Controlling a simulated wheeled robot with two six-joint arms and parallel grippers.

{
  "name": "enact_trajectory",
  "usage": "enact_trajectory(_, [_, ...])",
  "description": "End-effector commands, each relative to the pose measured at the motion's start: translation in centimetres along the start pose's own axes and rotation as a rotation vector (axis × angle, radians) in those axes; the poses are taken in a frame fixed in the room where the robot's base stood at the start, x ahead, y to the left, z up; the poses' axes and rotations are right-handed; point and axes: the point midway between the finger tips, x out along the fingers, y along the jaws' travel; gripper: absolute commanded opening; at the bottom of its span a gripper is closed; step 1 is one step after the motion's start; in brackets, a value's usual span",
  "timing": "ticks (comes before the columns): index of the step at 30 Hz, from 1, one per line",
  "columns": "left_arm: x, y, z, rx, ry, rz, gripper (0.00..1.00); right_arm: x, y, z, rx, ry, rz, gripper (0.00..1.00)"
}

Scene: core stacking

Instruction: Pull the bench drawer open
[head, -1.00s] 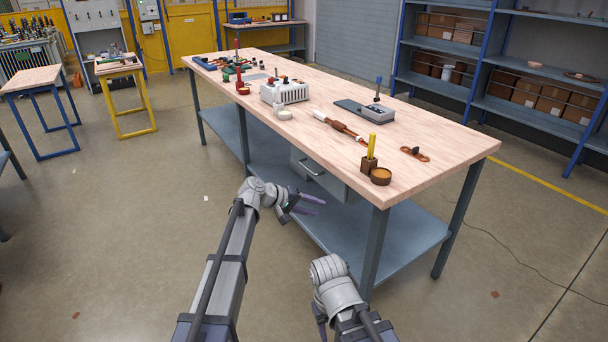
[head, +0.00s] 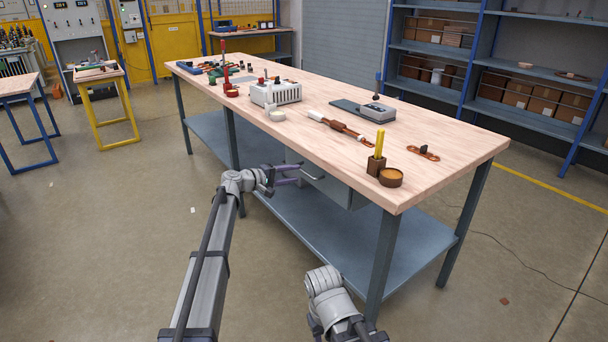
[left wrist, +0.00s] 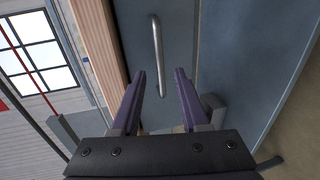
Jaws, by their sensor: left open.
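The grey bench drawer (head: 333,186) hangs under the near long side of the wooden-topped bench (head: 450,158) and looks shut. Its bar handle is partly hidden by my left gripper in the head view. In the left wrist view the silver handle (left wrist: 157,48) stands on the drawer front (left wrist: 182,35), just beyond the fingertips. My left gripper (head: 299,173) is open and empty, its two purple fingers (left wrist: 160,78) spread to either side of the handle's line, with the handle ahead of them. My right arm is low at the bottom of the head view; its fingers do not show clearly.
A lower shelf (head: 330,232) runs beneath the drawer.

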Motion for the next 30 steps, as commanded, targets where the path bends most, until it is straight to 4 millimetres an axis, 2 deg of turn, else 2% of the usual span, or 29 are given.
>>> enact_trajectory(3, [2.2,-0.2,-0.1,0.001,-0.003,-0.001,0.45,0.6,0.0,0.0,0.0,0.0,0.001,0.5])
enact_trajectory(9, [4.9,-0.1,0.0,0.001,-0.003,-0.001,0.45,1.1,-0.1,-0.1,-0.001,0.0,0.002,0.5])
enact_trajectory(19, [5.3,0.0,0.1,0.001,-0.001,-0.001,0.43,1.1,-0.1,-0.1,-0.001,0.0,0.002,0.5])
enact_trajectory(30, [5.3,0.0,0.1,0.001,-0.001,-0.001,0.02,1.1,-0.1,-0.1,-0.001,0.0,0.002,0.5])
